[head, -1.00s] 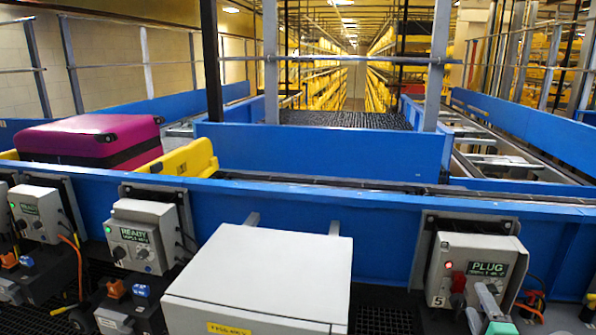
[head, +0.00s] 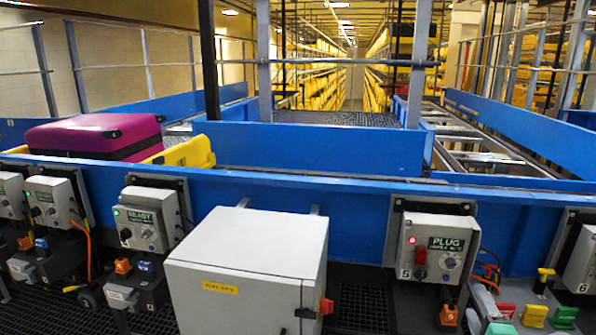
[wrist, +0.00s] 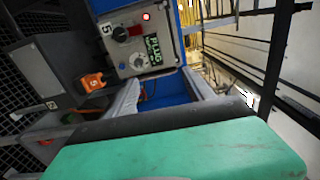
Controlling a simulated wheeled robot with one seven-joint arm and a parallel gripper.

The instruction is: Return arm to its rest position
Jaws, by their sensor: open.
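My gripper (head: 478,311) is at the bottom right of the head view, partly cut off by the lower edge, with its green body below its pale fingers. In the wrist view my gripper (wrist: 164,97) shows two pale fingers spread apart with nothing visible between them. The green body with its black edge fills the bottom of that view. The fingers point toward the grey PLUG control box (head: 434,249), apart from it.
An orange plug (head: 448,315) sits below the PLUG box. A grey cabinet (head: 250,260) stands left of it. Coloured connectors (head: 535,314) lie at right. The blue conveyor wall (head: 350,222) runs behind. A magenta suitcase (head: 85,136) is at left.

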